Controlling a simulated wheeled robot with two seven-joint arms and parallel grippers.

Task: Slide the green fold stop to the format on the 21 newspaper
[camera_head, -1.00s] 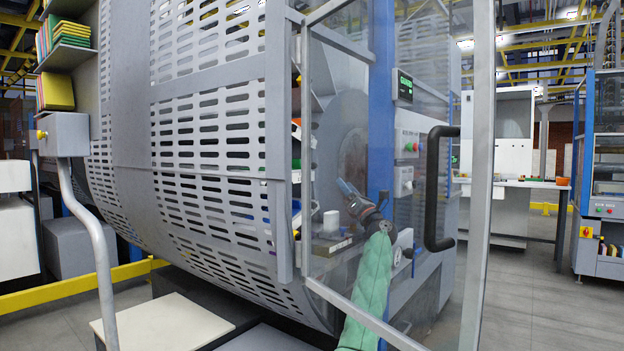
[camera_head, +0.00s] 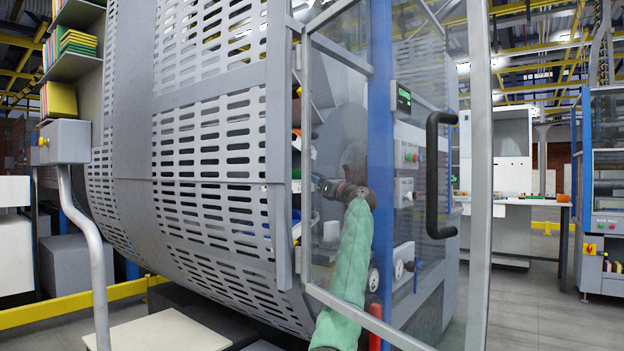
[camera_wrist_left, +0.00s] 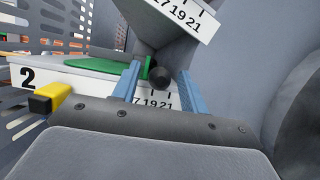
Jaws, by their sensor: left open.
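The green fold stop (camera_wrist_left: 121,68) shows in the left wrist view as a flat green piece with an upright edge. A dark round knob (camera_wrist_left: 161,77) is beside it, and I cannot tell whether they are joined. A white scale (camera_wrist_left: 152,98) marked 17, 19, 21 lies below, and another strip with the same numbers (camera_wrist_left: 182,14) is above. My left gripper (camera_wrist_left: 158,85) is open, its blue fingers on either side of the knob; contact is unclear. In the head view this gripper (camera_head: 324,187) is inside the machine, behind the clear panel. My right gripper is not in view.
A slotted grey guard (camera_head: 215,130) stands left of my arm. A framed clear door (camera_head: 478,200) with a black handle (camera_head: 435,175) is to the right.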

